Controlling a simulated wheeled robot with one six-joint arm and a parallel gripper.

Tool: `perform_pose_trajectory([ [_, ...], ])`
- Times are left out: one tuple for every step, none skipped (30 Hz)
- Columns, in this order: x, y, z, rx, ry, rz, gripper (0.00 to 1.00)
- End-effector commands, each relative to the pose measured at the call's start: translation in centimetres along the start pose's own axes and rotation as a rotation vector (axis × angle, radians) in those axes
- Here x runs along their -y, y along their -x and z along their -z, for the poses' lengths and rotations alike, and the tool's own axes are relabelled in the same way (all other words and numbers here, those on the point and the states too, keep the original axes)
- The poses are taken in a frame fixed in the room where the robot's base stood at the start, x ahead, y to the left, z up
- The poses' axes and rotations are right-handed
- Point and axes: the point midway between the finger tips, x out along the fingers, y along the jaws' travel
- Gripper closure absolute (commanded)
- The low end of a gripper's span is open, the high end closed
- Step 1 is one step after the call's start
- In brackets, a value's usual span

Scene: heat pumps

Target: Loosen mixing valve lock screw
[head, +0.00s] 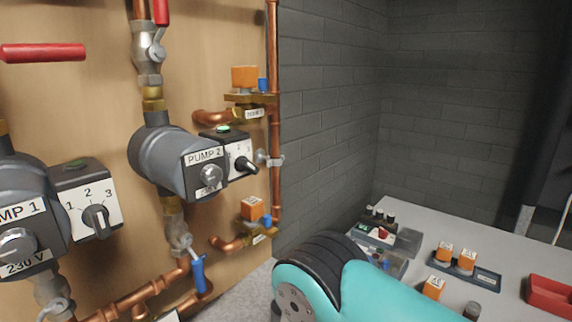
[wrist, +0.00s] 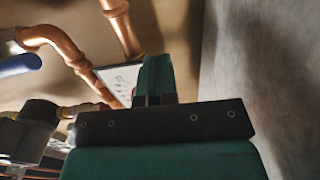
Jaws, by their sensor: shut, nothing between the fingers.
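Two brass valve fittings sit on copper pipes at the board's right side in the head view. The upper one carries an orange block (head: 245,77) with a small blue cap (head: 262,85) beside it. The lower one has a similar orange block (head: 253,208) and blue cap (head: 267,220). Both have small labels that I cannot read clearly. I cannot make out a lock screw or a mixing valve for certain in either view. My gripper (wrist: 157,68) shows in the wrist view with its green fingers together and empty, in front of a white plate with dark markings (wrist: 121,82). The head view does not show the fingers.
Pump 2 (head: 163,160) and Pump 1 (head: 18,205) stick out from the wooden board. A blue lever (head: 198,272) hangs low. Copper pipes (wrist: 58,42) run close to my gripper. The grey bench (head: 470,235) at right holds orange blocks and a red bin (head: 550,296).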

Motion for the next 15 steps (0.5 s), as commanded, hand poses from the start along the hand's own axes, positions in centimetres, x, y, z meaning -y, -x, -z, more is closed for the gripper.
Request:
perform_pose_trajectory([
  [-0.60,-0.59,0.08,-0.005,0.003,-0.019,1.00],
  [-0.62,-0.59,0.08,-0.005,0.003,-0.019,1.00],
  [-0.64,-0.60,0.10,-0.005,0.003,-0.019,1.00],
  [-0.65,-0.60,0.11,-0.005,0.003,-0.019,1.00],
  [-0.67,-0.60,0.11,-0.005,0.003,-0.019,1.00],
  [-0.70,-0.60,0.12,-0.005,0.003,-0.019,1.00],
  [-0.72,-0.61,0.13,-0.005,0.004,-0.019,1.00],
  [-0.74,-0.61,0.13,-0.005,0.004,-0.019,1.00],
  [-0.78,-0.62,0.13,-0.005,0.004,-0.020,1.00],
  [-0.80,-0.62,0.13,-0.005,0.005,-0.020,1.00],
  [-0.84,-0.63,0.14,-0.005,0.005,-0.020,1.00],
  [-0.88,-0.63,0.14,-0.005,0.004,-0.020,1.00],
  [-0.92,-0.64,0.14,-0.005,0.003,-0.020,1.00],
  [-0.95,-0.64,0.14,-0.005,0.003,-0.021,1.00],
  [-1.00,-0.65,0.14,-0.005,0.003,-0.021,1.00],
])
